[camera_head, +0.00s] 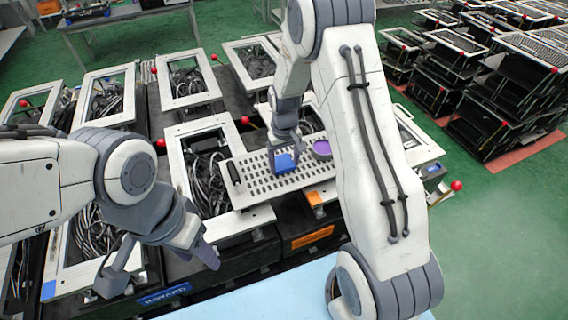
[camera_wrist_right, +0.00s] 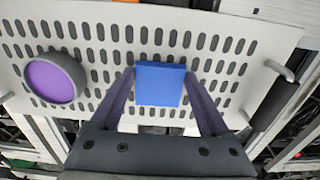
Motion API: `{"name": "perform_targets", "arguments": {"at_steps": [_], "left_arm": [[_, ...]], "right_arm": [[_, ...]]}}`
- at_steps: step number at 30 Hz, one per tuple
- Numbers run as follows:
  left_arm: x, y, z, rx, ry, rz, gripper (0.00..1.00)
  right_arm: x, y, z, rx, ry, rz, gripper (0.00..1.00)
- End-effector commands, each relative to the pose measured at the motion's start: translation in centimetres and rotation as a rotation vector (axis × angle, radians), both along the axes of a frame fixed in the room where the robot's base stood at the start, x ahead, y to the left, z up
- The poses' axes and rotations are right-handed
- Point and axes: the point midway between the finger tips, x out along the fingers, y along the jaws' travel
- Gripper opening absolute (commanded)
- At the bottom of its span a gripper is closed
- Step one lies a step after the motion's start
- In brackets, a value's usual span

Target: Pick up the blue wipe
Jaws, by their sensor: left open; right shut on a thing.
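The blue wipe (camera_head: 284,163) is a small blue block on the white slotted plate (camera_head: 248,187) in the head view. In the right wrist view the wipe (camera_wrist_right: 160,84) sits between the two fingers of my right gripper (camera_wrist_right: 161,88). My right gripper (camera_head: 284,148) comes down on it from above and is shut on it. Whether the wipe touches the plate, I cannot tell. My left gripper (camera_head: 160,268) is open and empty, at the lower left over the frames and cables, well away from the wipe.
A purple round piece with a dark rim (camera_head: 322,149) lies on the plate beside the wipe; it also shows in the right wrist view (camera_wrist_right: 54,80). Open frames with cables surround the plate. Several levers with red knobs (camera_head: 160,143) stick up. Stacked crates (camera_head: 510,85) stand at right.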

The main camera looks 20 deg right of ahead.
Motion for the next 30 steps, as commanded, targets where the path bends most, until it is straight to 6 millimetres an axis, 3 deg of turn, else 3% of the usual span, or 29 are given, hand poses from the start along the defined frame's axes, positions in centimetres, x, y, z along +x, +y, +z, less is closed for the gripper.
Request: {"name": "perform_targets", "arguments": {"at_steps": [7,21,30], "left_arm": [[0.0,0.0,-1.9,0.000,0.000,0.002,0.50],[0.0,0.0,-4.8,0.000,0.000,0.000,0.50],[0.0,0.0,-5.1,0.000,0.000,0.000,0.50]], "right_arm": [[0.2,0.0,3.3,-0.001,-0.009,0.000,0.28],[-7.4,-6.4,9.1,-0.001,-0.004,-0.004,0.28],[-8.9,-7.6,10.3,0.000,0.000,0.000,0.28]]}}
